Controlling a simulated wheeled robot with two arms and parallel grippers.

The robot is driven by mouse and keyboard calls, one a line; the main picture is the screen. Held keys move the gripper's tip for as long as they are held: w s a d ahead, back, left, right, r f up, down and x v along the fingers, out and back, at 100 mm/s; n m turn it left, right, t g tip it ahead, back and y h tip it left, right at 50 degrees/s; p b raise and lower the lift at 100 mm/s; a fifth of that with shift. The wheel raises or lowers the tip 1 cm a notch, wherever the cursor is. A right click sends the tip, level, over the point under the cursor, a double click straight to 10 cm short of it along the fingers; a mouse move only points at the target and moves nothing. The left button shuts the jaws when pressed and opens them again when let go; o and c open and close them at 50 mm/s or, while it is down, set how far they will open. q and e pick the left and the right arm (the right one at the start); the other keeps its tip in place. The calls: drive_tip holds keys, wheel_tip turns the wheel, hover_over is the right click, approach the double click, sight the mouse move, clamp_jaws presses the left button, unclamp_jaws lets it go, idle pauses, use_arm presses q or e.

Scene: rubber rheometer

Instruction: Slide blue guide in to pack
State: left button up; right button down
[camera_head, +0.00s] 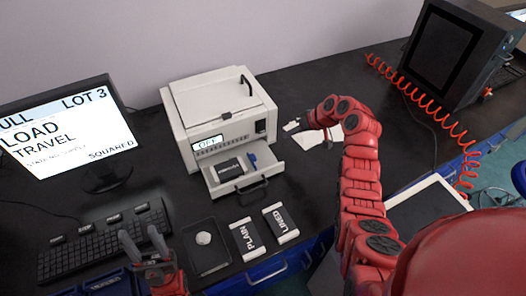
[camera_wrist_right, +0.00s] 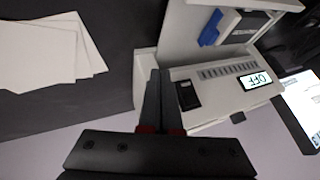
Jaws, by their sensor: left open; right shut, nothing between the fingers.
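The blue guide (camera_head: 252,158) sits in the pulled-out drawer (camera_head: 272,172) of the white machine, at the right of a dark labelled pack (camera_head: 231,170). There looks to be a small gap between them. In the right wrist view the blue guide (camera_wrist_right: 210,28) and the pack (camera_wrist_right: 246,26) show at the top. My right gripper (camera_head: 292,126) is shut and empty to the right of the machine; its fingers (camera_wrist_right: 158,78) point at the machine's side in the wrist view, apart from the guide. My left gripper (camera_head: 143,234) is open and empty above the keyboard's right end.
The machine (camera_head: 215,105) shows OFF on its display. White sheets (camera_head: 322,138) lie right of it. A dark tray (camera_head: 207,258) and packs marked PLAIN (camera_head: 246,238) and LINED (camera_head: 280,222) lie in front. A monitor (camera_head: 60,130) and keyboard (camera_head: 105,240) stand left.

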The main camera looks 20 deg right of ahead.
sight(253, 159)
drive_tip(key=a+f+b, duration=0.1)
drive_tip(key=a+f, duration=0.1)
drive_tip(key=a+f+g, duration=0.1)
drive_tip(key=a+f, duration=0.1)
drive_tip(key=a+f+n+g+b, duration=0.1)
drive_tip(key=f, duration=0.1)
drive_tip(key=shift+s+a+y+b, duration=0.25)
drive_tip(key=shift+a+y+b, duration=0.1)
drive_tip(key=shift+a+y, duration=0.05)
drive_tip(key=a+p, duration=0.1)
drive_tip(key=p, duration=0.1)
drive_tip(key=a+p, duration=0.1)
drive_tip(key=a, duration=0.1)
drive_tip(key=shift+s+r+p, duration=0.2)
drive_tip(key=shift+p, duration=0.2)
drive_tip(key=shift+s+a, duration=0.15)
drive_tip(key=shift+a, duration=0.35)
drive_tip(key=shift+f, duration=0.2)
